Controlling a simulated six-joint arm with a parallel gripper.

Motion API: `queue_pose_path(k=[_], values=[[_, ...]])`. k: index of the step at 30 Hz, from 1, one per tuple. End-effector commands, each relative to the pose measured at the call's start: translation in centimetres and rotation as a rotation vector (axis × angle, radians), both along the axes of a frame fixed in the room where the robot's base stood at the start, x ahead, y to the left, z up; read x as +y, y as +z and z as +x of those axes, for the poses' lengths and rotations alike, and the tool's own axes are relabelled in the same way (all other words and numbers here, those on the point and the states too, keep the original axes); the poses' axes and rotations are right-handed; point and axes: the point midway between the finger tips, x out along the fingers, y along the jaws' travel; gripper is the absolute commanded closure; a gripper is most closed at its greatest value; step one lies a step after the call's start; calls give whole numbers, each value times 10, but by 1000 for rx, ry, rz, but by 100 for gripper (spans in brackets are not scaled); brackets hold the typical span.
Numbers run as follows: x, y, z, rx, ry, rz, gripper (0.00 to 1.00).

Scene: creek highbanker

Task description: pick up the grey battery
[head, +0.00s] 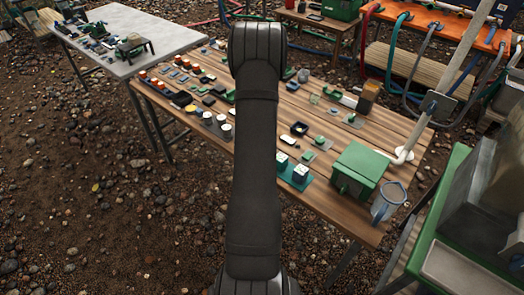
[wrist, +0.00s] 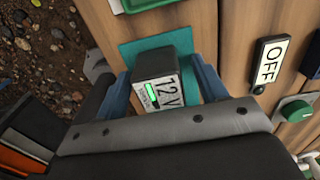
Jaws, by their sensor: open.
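In the wrist view, a dark grey battery (wrist: 156,64) with a white "12 V" label and a green bar stands on a teal mat (wrist: 128,52). My gripper (wrist: 160,72) is open, with one blue finger on each side of the battery. I cannot tell whether either finger touches it. In the head view, two small blocks with pale tops (head: 300,172) stand on a teal mat (head: 294,183) just right of my arm. I cannot tell from there which is the grey battery. My gripper is hidden in that view.
In the wrist view, an OFF switch plate (wrist: 270,62) and a green knob (wrist: 296,110) lie to the right on the wooden table (head: 325,205). In the head view, a green box (head: 358,170) and a clear bluish jug (head: 388,203) stand right of the mat. Many small parts fill the table's left.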

Motion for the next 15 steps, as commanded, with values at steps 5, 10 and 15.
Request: queue_pose_path(k=[5,10,15], values=[[0,-4,0,0,0,0,35],[0,-4,0,0,0,0,46],[0,-4,0,0,0,0,80]])
